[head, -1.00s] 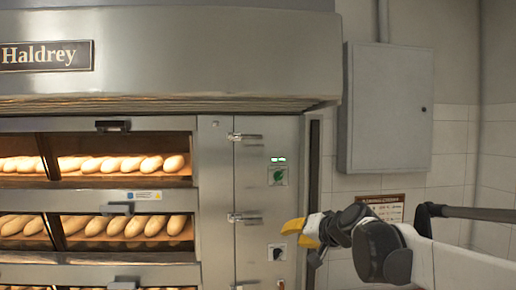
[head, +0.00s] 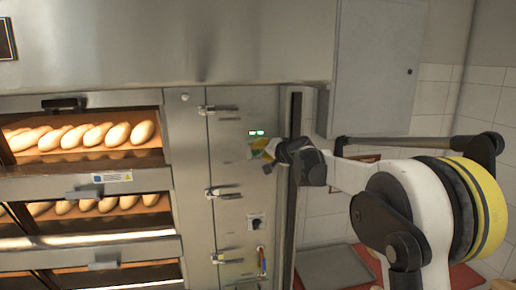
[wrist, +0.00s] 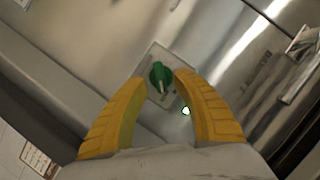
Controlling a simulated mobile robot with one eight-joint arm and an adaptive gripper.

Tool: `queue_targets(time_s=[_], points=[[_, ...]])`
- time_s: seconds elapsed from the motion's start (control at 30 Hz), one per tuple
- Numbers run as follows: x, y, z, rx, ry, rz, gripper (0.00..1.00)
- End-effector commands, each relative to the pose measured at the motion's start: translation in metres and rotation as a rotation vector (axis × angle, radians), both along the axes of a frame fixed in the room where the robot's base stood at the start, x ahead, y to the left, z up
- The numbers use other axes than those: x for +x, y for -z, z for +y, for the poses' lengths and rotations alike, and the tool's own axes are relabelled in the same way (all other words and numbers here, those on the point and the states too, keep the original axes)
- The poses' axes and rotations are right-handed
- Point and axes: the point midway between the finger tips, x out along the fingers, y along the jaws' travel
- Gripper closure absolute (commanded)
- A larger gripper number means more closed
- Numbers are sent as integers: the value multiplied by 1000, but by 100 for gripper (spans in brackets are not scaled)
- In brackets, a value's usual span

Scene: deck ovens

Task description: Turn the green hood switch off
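The green hood switch (wrist: 158,77) is a green rotary knob on a square metal plate on the oven's steel side panel. In the wrist view it lies between the tips of the two yellow fingers of my gripper (wrist: 162,84), which are spread apart with a gap on each side of the knob. I cannot tell how deep the tips reach around it. In the head view my gripper (head: 264,150) is at the panel and largely hides the switch. Green indicator lights (head: 257,132) glow just above; one also shows lit in the wrist view (wrist: 186,111).
A black rotary switch (head: 256,222) sits lower on the same panel. A grey wall cabinet (head: 375,65) is at the right. A grey tray (head: 333,268) lies below.

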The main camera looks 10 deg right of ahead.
Motion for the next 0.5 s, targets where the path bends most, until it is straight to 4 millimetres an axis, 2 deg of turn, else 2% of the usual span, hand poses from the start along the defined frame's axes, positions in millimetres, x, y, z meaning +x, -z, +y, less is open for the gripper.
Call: queue_targets(time_s=[0.1,0.2,0.5], points=[[13,3,4,-2,-1,0,67],[19,5,6,-2,-1,-1,67],[21,6,6,-1,0,0,68]])
